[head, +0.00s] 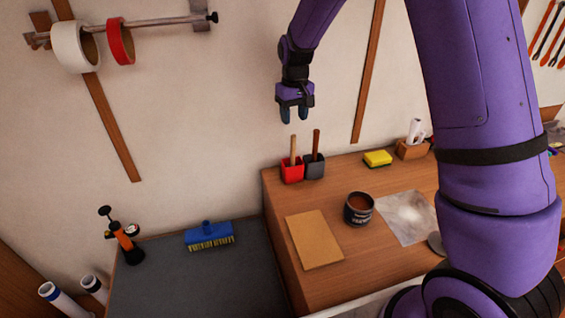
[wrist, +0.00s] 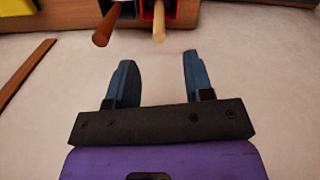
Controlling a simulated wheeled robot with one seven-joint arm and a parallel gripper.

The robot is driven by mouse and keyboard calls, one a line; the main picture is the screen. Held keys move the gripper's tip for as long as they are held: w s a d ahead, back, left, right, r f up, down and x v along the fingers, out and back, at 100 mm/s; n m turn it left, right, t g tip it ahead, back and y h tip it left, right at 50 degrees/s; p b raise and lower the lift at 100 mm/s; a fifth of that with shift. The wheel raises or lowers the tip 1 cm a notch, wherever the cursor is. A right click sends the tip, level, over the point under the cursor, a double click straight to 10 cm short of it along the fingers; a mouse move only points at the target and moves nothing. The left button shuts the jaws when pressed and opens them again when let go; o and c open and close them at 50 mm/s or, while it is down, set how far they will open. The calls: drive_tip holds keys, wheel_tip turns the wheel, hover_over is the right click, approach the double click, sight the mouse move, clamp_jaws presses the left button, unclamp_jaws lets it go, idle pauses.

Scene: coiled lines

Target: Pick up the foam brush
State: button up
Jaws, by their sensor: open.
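Two wooden handles stand upright in small cups at the back left of the wooden worktop. A light handle (head: 293,149) stands in the red cup (head: 291,174), and a dark brown handle (head: 316,143) stands in the dark grey cup (head: 314,170). Their lower ends are hidden in the cups, so I cannot tell which is the foam brush. My gripper (head: 294,118) is open and empty, above the handles and apart from them. In the wrist view, the light handle (wrist: 159,22) and the dark handle (wrist: 106,24) show beyond the open fingers (wrist: 157,62).
A yellow sponge (head: 377,158), a dark can (head: 358,209), a tan sheet (head: 314,240) and a clear sheet (head: 405,215) lie on the worktop (head: 285,215). A blue bristle brush (head: 208,234) and an orange-black tool (head: 126,243) are on the lower grey surface. The wall is close behind.

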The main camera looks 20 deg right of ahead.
sight(294, 134)
wheel_tip(294, 134, down, 5)
drive_tip(key=shift+w+f, duration=0.15)
drive_tip(key=shift+f, duration=1.2)
drive_tip(key=shift+w+f, duration=0.15)
drive_tip(key=shift+f, duration=1.15)
clamp_jaws()
